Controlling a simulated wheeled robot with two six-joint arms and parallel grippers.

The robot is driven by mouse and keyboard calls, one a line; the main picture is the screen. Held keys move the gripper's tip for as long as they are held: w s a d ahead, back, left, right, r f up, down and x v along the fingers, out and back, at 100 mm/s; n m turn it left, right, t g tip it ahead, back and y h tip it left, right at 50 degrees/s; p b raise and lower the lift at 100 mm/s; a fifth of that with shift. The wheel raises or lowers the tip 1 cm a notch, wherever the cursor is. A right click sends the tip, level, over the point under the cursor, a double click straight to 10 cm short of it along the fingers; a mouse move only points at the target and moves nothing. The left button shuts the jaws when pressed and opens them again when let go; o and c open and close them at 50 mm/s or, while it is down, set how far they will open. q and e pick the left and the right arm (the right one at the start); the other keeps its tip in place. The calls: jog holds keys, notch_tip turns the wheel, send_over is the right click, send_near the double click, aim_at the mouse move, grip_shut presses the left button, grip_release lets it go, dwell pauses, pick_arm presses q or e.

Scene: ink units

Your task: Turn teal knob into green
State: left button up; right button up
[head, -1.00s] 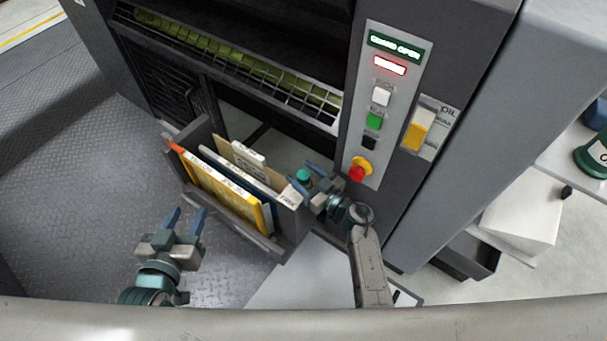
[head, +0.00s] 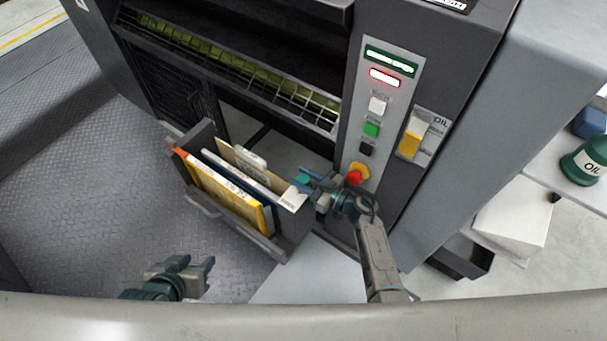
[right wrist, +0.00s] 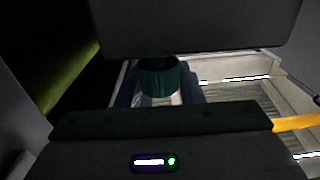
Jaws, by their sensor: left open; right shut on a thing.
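The teal knob (head: 303,179) is at the right end of the open drawer-like holder, mostly covered by my right gripper (head: 309,184) in the head view. My right gripper is shut on the knob. In the right wrist view the knob (right wrist: 160,77) is a dark teal ridged cylinder at the centre, with its lower part between the fingers. Any mark on it cannot be read. My left gripper (head: 193,266) is open and empty, low in the head view, apart from everything.
The holder (head: 278,244) carries upright folders and a yellow binder. A control panel (head: 383,112) with buttons and a red stop knob (head: 355,175) stands close right of my right gripper. In the right wrist view a small lit display (right wrist: 155,162) shows a green dot. Floor at left is clear.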

pick_arm(q)
jog(key=shift+s+a+r+g, duration=0.15)
jog(key=shift+a+r+g, duration=0.1)
jog(key=shift+g, duration=0.05)
pick_arm(e)
jog(key=shift+n+g+y, duration=0.3)
jog(key=shift+g, duration=0.1)
jog(key=o, duration=0.9)
jog(key=shift+o, duration=0.2)
pick_arm(q)
jog(key=shift+s+a+r+g+y+p, duration=0.35)
jog(key=shift+a+r+g+p, duration=0.2)
jog(key=shift+p, duration=0.2)
pick_arm(e)
jog(key=v, duration=1)
jog(key=shift+s+d, duration=0.15)
jog(key=shift+d, duration=0.15)
pick_arm(q)
jog(key=shift+f, duration=0.1)
pick_arm(e)
jog(key=shift+o, duration=0.3)
